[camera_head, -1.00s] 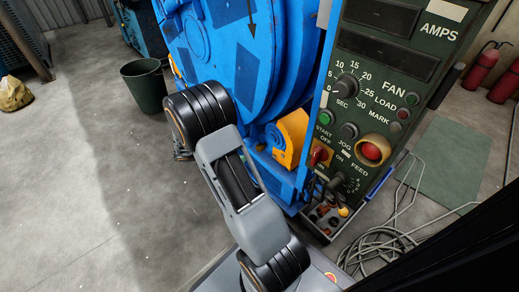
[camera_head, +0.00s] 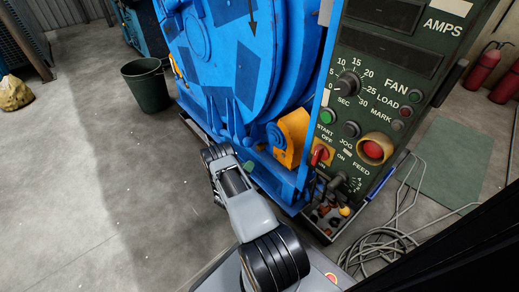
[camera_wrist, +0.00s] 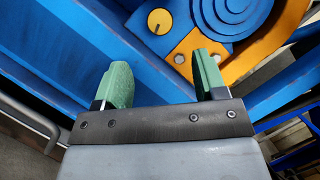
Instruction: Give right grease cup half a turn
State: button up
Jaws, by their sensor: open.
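My gripper (camera_wrist: 164,72) is open and empty, its two green fingers apart in the wrist view. They point at the lower part of the blue drum machine (camera_head: 215,60). Beyond the fingertips is an orange bracket (camera_wrist: 198,40) with a stepped blue round hub (camera_wrist: 232,15). A small yellow round piece with a dark mark (camera_wrist: 160,20) shows just left of the bracket, beyond the gap between the fingers. I cannot tell whether it is the right grease cup. In the head view the orange bracket (camera_head: 292,138) is right of my arm's end, and most of the gripper is hidden.
A dark green control panel (camera_head: 385,100) with knobs and a red button stands right of the drum. A small tray of loose parts (camera_head: 327,218) sits below it. Cables (camera_head: 385,245) lie on the floor at right.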

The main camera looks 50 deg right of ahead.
aim_at(258, 149)
jog(key=b+x, duration=0.3)
jog(key=x, duration=0.8)
jog(key=shift+d, duration=0.2)
jog(key=shift+c, duration=0.5)
jog(key=c, duration=0.8)
jog(key=m+g, duration=0.1)
jog(key=m, duration=0.2)
jog(key=m+g+h, duration=0.1)
jog(key=m, duration=0.2)
jog(key=shift+h, duration=0.3)
jog(key=o, duration=0.9)
jog(key=shift+a, duration=0.1)
jog(key=p+v, duration=0.3)
jog(key=v, duration=1)
jog(key=shift+a, duration=0.4)
